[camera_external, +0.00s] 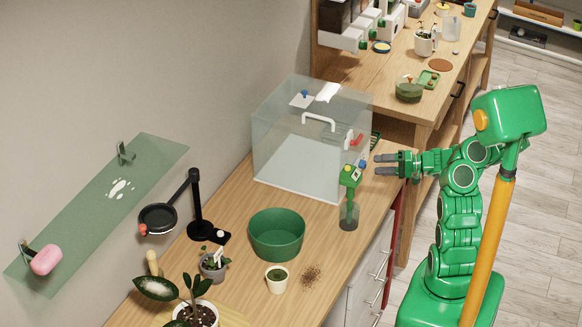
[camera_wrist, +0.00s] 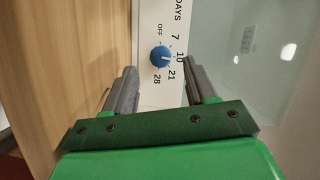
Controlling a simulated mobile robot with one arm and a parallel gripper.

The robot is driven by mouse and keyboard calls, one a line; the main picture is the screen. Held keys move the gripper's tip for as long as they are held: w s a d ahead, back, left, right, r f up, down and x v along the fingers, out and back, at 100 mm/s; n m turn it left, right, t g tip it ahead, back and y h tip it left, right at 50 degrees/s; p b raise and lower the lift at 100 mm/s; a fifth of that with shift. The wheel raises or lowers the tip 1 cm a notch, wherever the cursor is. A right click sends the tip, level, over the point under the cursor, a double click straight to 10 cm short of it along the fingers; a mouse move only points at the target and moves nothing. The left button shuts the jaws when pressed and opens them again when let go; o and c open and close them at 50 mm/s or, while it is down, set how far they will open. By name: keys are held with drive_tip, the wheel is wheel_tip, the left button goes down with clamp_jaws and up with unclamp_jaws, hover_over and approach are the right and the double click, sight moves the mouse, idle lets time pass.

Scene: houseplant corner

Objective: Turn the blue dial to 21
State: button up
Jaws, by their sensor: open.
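The blue dial (camera_wrist: 160,57) sits on a white faceplate (camera_wrist: 150,14) in the wrist view. The plate reads DAYS, with OFF, 7, 21, 28 and another number around the dial. The dial has a pale mark; I cannot tell exactly which number it points at. In the outside view the blue dial (camera_external: 362,164) appears small, on the right side of a green box (camera_external: 349,176) on a post. My gripper (camera_external: 376,163) is open and empty, just right of it. In the wrist view my gripper (camera_wrist: 160,67) has its fingers either side of the dial, apparently not touching it.
A clear case (camera_external: 285,135) stands close behind the green box. Open floor lies to the right of my arm.

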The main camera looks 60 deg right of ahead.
sight(363, 165)
drive_tip(key=shift+v, duration=1.9)
drive_tip(key=shift+w+a+r+n+h, duration=0.15)
drive_tip(key=shift+r+n+h, duration=0.15)
drive_tip(key=shift+r+n, duration=0.4)
drive_tip(key=shift+r+n+h, duration=0.35)
drive_tip(key=shift+n+h, duration=0.15)
drive_tip(key=shift+n, duration=0.5)
drive_tip(key=shift+a+n+g+h, duration=0.4)
drive_tip(key=shift+n+g, duration=0.2)
drive_tip(key=shift+n, duration=0.3)
drive_tip(key=shift+x, duration=3.7)
drive_tip(key=shift+f, duration=0.15)
clamp_jaws()
